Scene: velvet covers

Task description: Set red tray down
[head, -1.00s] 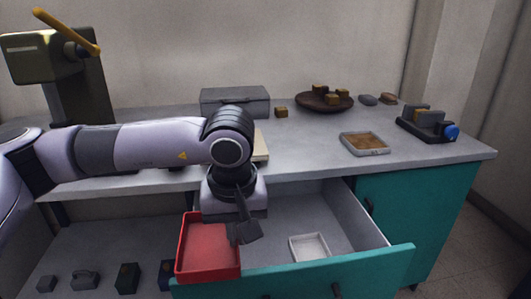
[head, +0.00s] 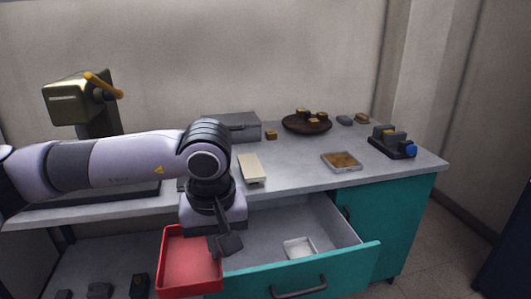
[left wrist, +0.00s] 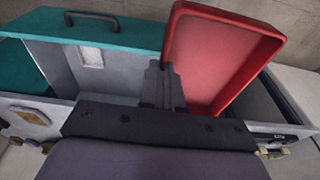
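The red tray (head: 190,262) is a shallow, open box. In the head view it is held at the left side of the open drawer (head: 330,232), overlapping it in the picture. My left gripper (head: 228,243) points down at the tray's right edge. In the left wrist view the tray (left wrist: 215,62) is tilted in the picture, and the fingers (left wrist: 164,85) are closed at its side wall. The tray looks empty. Whether its underside touches anything is hidden. My right gripper is in neither view.
A small white tray (head: 300,247) lies in the drawer. The counter bears a grey box (head: 232,127), a cream block (head: 251,168), a brown plate (head: 292,126) with small blocks, and a shallow tray (head: 342,168). Dark objects (head: 99,290) stand on the lower shelf at left.

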